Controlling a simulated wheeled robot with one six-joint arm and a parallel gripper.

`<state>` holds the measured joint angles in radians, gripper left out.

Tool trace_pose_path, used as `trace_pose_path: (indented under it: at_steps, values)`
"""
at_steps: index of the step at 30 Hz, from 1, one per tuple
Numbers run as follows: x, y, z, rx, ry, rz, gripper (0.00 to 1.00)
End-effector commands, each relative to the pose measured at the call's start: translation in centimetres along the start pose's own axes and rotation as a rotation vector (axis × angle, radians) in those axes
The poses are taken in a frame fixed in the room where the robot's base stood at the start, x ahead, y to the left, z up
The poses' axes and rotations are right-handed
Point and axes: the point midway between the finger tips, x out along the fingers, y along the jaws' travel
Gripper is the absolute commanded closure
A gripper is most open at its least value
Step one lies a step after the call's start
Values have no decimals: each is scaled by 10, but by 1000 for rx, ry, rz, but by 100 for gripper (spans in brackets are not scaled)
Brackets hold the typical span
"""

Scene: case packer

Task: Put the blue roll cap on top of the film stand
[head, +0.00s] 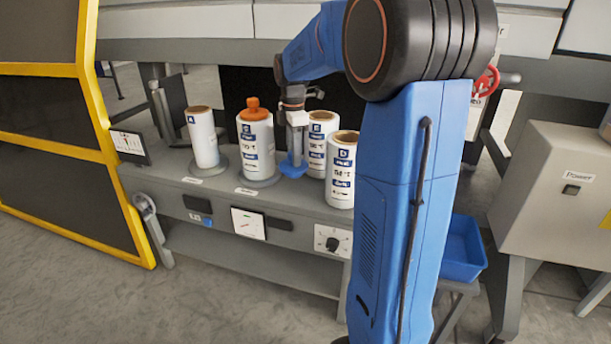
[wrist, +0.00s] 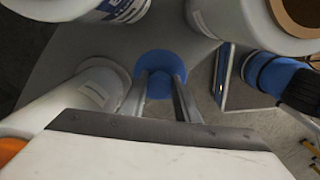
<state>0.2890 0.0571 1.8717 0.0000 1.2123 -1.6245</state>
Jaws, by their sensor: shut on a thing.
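The blue roll cap (head: 292,170) has a wide round flange and a narrower raised middle. My gripper (head: 295,143) points down and is shut on the cap's raised middle. The wrist view also shows the cap (wrist: 160,64) between my two fingers (wrist: 160,85). The grey bench-like film stand (head: 275,207) holds several white film rolls. The cap is at or just above its top, between the orange-capped roll and the rolls at right; I cannot tell whether it touches.
White roll A (head: 203,138) stands at left. A roll with an orange cap (head: 253,109) stands left of my gripper. Roll E (head: 317,153) and roll D (head: 342,172) stand close at right. A blue bin (head: 461,250) is right of my arm.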

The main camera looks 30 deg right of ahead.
Motion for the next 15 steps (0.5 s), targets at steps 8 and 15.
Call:
trace_pose_path:
  at_steps: [8,15]
  values:
    - [32,0,0,0,0,0,97]
    - [54,0,0,0,0,-3,97]
